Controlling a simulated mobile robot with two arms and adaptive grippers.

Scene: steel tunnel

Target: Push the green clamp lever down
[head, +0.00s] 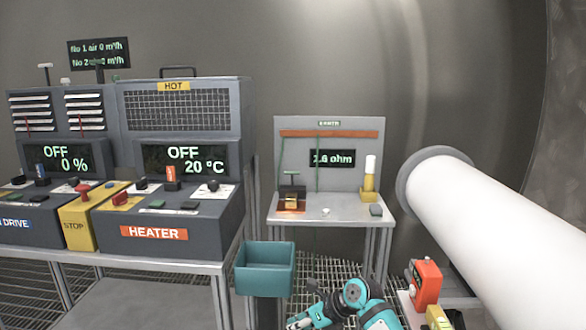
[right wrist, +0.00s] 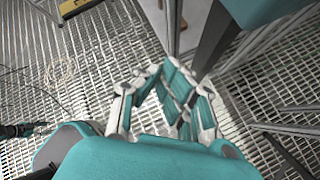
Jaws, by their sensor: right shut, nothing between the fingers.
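The green clamp lever (head: 291,174) is a small dark T-shaped handle, standing raised above a brass-coloured clamp block (head: 291,200) on the left side of the earth bench (head: 330,210). My right gripper (head: 298,322) is at the bottom edge of the head view, well below the bench and in front of it. In the right wrist view its fingers (right wrist: 160,75) are shut and empty over the floor grating, away from the lever. The lever does not show in the right wrist view.
A teal bin (head: 265,270) hangs left of my right arm, below the bench top. A large white pipe (head: 500,225) fills the right side. A red-orange device (head: 425,282) stands on a low surface below it. The heater console (head: 180,225) is at left.

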